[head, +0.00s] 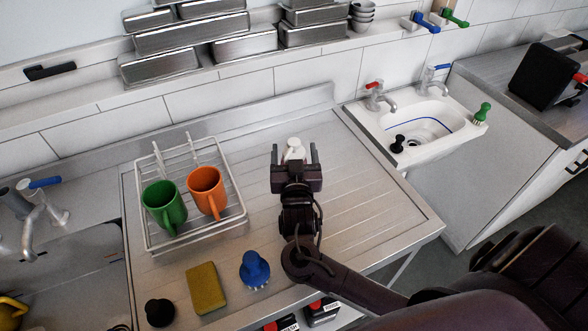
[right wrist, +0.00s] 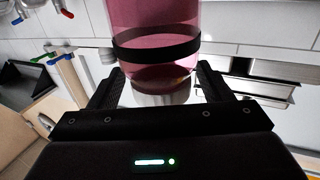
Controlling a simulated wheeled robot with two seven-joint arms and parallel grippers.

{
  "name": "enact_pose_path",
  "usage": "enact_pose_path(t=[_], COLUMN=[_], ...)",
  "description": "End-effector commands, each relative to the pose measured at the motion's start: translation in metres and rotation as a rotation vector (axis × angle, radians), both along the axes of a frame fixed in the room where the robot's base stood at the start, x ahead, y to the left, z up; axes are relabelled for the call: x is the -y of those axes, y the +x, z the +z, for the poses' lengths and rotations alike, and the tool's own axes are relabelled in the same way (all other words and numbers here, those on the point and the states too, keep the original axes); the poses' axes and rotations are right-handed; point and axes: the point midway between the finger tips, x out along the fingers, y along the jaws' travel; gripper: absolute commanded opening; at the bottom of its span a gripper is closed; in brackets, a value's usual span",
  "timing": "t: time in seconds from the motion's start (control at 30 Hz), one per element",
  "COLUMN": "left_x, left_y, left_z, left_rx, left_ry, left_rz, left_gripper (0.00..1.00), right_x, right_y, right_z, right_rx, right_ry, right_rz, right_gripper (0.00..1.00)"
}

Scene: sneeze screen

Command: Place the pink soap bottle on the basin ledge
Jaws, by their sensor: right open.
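The pink soap bottle (right wrist: 152,35) shows in the right wrist view as a see-through pink body with a black band. Its white part (right wrist: 155,95) lies between the fingers. In the head view only a white top (head: 293,148) shows between the fingers; the pink body is hidden behind the gripper. My right gripper (head: 294,158) is open, its fingers on either side of the white part, over the drainboard. Whether the fingers touch it cannot be told. The white basin (head: 370,118) stands to the right, its ledge around the bowl. My left gripper is not in view.
A wire rack (head: 240,212) with a green mug (head: 164,207) and an orange mug (head: 207,192) stands left of the gripper. A sponge (head: 206,288) and blue brush (head: 255,270) lie in front. A black stopper (head: 397,144) and green brush (head: 482,113) are at the basin.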

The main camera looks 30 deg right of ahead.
Motion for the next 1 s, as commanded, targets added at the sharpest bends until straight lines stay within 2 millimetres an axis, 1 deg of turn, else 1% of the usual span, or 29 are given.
enact_pose_path(t=[0.17, 0.2, 0.7, 0.73, 0.77, 1.0], left_x=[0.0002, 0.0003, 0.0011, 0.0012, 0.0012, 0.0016], left_y=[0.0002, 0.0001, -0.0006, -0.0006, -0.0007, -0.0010], left_z=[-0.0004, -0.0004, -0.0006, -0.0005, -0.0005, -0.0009], left_rx=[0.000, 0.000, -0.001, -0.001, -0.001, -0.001], left_ry=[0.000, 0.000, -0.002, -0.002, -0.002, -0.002], left_rz=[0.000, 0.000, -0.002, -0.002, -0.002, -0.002], left_gripper=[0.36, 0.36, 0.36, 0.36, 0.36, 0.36], right_x=[0.0000, 0.0000, -0.0004, -0.0003, -0.0004, -0.0005], right_y=[0.0004, 0.0004, 0.0001, 0.0003, 0.0002, 0.0003], right_z=[-0.0007, -0.0007, -0.0008, 0.0002, 0.0002, 0.0017], right_rx=[-0.001, 0.000, 0.000, 0.002, 0.002, 0.002], right_ry=[0.000, 0.001, 0.001, 0.001, 0.001, 0.002], right_rz=[0.001, 0.001, 0.001, 0.001, 0.001, 0.001], right_gripper=[0.72, 0.71, 0.06, 0.04, 0.00, 0.00])
